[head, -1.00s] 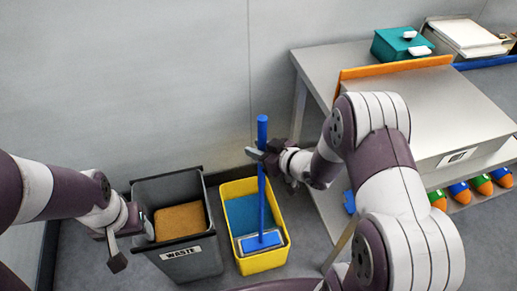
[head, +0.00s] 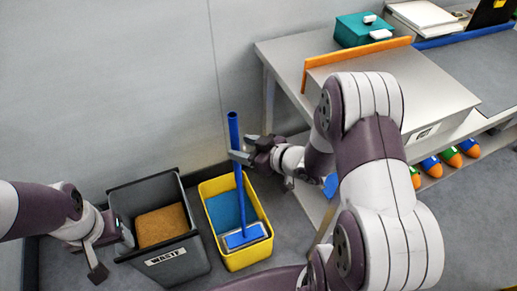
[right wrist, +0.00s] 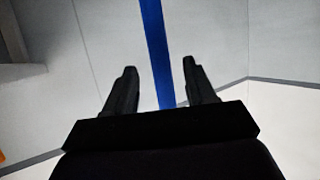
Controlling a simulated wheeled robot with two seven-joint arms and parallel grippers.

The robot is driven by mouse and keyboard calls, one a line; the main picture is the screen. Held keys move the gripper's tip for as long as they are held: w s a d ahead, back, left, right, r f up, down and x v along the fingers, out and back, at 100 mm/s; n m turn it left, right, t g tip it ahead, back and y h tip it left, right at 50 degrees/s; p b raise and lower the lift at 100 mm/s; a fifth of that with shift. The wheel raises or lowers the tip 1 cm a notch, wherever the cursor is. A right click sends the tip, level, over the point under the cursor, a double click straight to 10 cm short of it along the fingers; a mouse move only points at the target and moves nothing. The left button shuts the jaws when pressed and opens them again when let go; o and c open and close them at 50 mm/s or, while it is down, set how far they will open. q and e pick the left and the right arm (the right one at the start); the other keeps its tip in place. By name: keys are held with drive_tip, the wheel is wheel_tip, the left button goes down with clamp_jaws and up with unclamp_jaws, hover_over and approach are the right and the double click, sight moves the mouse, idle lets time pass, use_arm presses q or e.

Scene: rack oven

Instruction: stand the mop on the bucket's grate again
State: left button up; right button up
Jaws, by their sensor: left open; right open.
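The mop has a blue handle (head: 234,130) and a flat blue head (head: 243,238). Its head rests on the pale grate at the front of the yellow bucket (head: 262,257), and its handle stands up, leaning slightly left in the head view. My right gripper (head: 240,148) is open at the upper handle, with a finger on either side. In the right wrist view the handle (right wrist: 157,50) runs between the two open fingers (right wrist: 160,78), with no clear contact. My left gripper (head: 110,258) is open and empty at the waste bin's left side.
The grey waste bin (head: 180,265), with brown contents, stands left of the bucket. A grey table (head: 290,60) with an orange strip and teal box is at the right. Several coloured bottle-like items (head: 450,157) lie on its lower shelf. The wall is close behind the bucket.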

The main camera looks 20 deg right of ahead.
drive_tip(key=s+d+r+m+g+h, duration=0.25)
drive_tip(key=s+d+g+h, duration=0.2)
drive_tip(key=d+h, duration=0.3)
drive_tip(key=s+a+r+m+g+p, duration=0.2)
drive_tip(key=s, duration=0.3)
drive_tip(key=s+a+r+m+g+p, duration=0.2)
drive_tip(key=s+a+g, duration=0.1)
drive_tip(key=s, duration=0.3)
drive_tip(key=shift+a+r, duration=0.15)
drive_tip(key=shift+r, duration=0.2)
drive_tip(key=shift+g, duration=0.25)
